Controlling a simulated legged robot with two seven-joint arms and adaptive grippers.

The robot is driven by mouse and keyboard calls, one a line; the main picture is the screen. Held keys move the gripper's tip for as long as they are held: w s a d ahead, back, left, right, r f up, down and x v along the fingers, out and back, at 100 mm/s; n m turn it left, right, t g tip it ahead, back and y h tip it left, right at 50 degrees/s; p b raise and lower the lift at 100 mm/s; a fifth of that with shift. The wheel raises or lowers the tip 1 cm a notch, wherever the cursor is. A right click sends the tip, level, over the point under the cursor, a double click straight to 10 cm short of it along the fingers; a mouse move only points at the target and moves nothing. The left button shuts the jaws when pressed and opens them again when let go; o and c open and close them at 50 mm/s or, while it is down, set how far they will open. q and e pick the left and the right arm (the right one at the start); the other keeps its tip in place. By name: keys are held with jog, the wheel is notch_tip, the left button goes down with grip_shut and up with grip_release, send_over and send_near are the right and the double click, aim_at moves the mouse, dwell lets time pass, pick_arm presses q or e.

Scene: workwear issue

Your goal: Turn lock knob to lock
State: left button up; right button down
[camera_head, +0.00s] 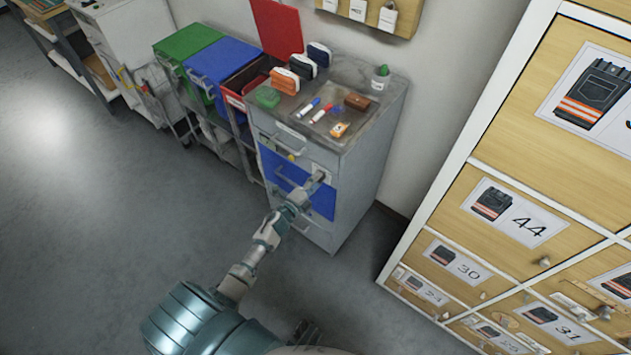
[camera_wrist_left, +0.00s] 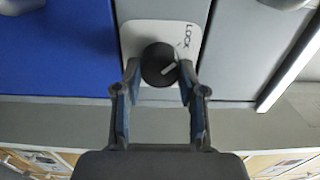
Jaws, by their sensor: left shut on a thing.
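The round black lock knob (camera_wrist_left: 158,66) sits on a pale plate (camera_wrist_left: 188,32) marked LOCK. A light pointer line on the knob points up and right in the left wrist view, towards the lettering. My left gripper (camera_wrist_left: 160,78) is shut on the knob, one finger on each side. In the head view the plate is on the front of the grey cabinet (camera_head: 360,170), at the right of its blue drawer. My left gripper (camera_head: 317,181) reaches it there and hides the knob. My right gripper is not in view.
Markers, a brown case and an orange item lie on the cabinet top (camera_head: 345,80). Green, blue and red bins (camera_head: 225,60) stand to its left. Numbered wooden lockers (camera_head: 510,215) rise on the right. The floor (camera_head: 120,220) at the left is clear.

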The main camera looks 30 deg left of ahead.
pick_arm(q)
jog(key=shift+f, duration=0.2)
jog(key=o, duration=1.1)
jog(key=shift+a, duration=0.1)
jog(key=shift+o, duration=0.2)
jog(key=shift+s, duration=0.1)
jog(key=s+a, duration=0.1)
jog(key=s, duration=1)
jog(key=shift+s, duration=0.35)
